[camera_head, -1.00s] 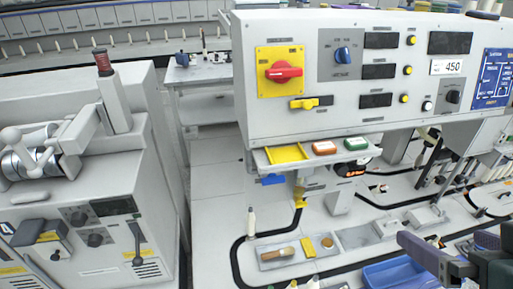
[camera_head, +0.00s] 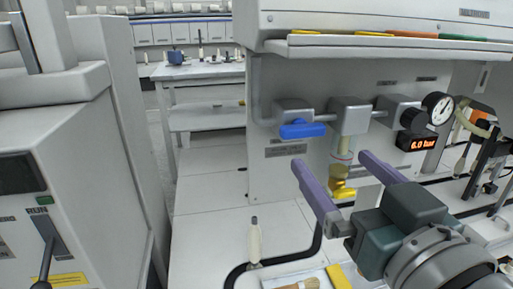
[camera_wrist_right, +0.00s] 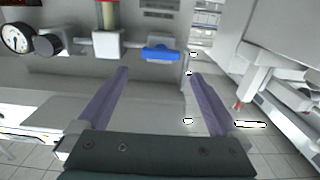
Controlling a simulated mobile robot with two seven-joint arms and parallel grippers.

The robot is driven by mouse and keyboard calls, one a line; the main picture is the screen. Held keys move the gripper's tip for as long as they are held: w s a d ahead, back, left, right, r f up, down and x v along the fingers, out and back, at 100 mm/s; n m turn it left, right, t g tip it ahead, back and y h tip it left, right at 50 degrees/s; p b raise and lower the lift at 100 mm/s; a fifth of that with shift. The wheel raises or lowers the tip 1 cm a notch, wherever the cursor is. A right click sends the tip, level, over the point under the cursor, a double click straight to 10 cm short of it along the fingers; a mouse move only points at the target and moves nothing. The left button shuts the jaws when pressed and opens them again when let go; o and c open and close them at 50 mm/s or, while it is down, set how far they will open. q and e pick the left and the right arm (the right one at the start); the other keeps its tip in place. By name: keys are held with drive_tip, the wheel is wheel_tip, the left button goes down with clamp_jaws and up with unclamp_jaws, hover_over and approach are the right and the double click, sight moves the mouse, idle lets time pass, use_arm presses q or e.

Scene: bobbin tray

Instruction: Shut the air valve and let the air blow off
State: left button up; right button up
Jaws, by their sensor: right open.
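The air valve's blue handle (camera_head: 302,130) lies level, in line with the pipe, on a grey block at the left of the air unit. It also shows in the right wrist view (camera_wrist_right: 161,54). A round gauge (camera_head: 437,106) sits to its right, above a display (camera_head: 417,142) that reads 6.0 bar. A clear bowl with a yellow lower part (camera_head: 342,187) hangs under the middle block. My right gripper (camera_head: 333,161) is open and empty, below and in front of the handle, apart from it. In the right wrist view the handle appears beyond and between the fingertips (camera_wrist_right: 160,73). My left gripper is out of view.
A panel shelf (camera_head: 380,45) overhangs the air unit. A grey machine (camera_head: 60,150) with a RUN lever stands at the left. A white bottle-like piece (camera_head: 254,242) stands on the bench below. A side table (camera_head: 200,72) is behind. Bench space left of the bottle is clear.

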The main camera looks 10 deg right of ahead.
sight(305, 134)
drive_tip(key=w, duration=0.9)
drive_tip(key=shift+w+a+b, duration=0.2)
drive_tip(key=shift+w+b, duration=0.1)
drive_tip(key=shift+w, duration=0.05)
drive_tip(key=shift+c, duration=0.4)
drive_tip(key=c, duration=1)
